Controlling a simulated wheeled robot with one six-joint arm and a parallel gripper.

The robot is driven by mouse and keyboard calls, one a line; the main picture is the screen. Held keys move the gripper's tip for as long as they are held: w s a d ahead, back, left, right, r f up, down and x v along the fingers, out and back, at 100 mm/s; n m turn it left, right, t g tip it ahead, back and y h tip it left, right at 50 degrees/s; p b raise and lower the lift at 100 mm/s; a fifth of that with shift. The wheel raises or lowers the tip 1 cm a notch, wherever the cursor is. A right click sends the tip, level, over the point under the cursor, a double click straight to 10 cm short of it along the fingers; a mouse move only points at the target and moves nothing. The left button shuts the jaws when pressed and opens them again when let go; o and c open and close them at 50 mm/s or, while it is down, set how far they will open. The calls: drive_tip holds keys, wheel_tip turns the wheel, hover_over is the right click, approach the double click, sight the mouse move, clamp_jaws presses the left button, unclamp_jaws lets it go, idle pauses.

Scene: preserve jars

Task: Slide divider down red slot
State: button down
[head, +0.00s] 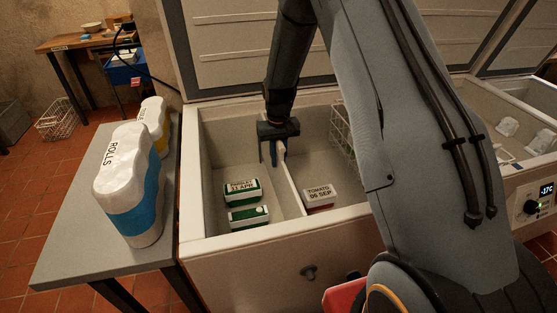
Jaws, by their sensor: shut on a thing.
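The divider (293,187) is a thin pale panel standing inside the open chest freezer (232,245), between its left and middle parts. My gripper (278,152) points down into the freezer and is shut on the divider's upper edge, near its far end. I cannot make out a red slot. The divider's lower edge is hard to see, so I cannot tell whether it sits in any slot.
A wire basket (343,136) is partly hidden by my arm. A grey side table (78,240) holds wrapped rolls (128,185).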

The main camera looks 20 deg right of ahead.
drive_tip(key=shift+r+p, duration=4.65)
drive_tip(key=shift+r, duration=4.3)
wheel_tip(320, 180, up, 4)
drive_tip(key=shift+f+p, duration=0.1)
drive_tip(key=shift+p, duration=0.95)
drive_tip(key=shift+f+b, duration=1.5)
drive_tip(key=shift+f, duration=1.3)
drive_tip(key=shift+r, duration=0.15)
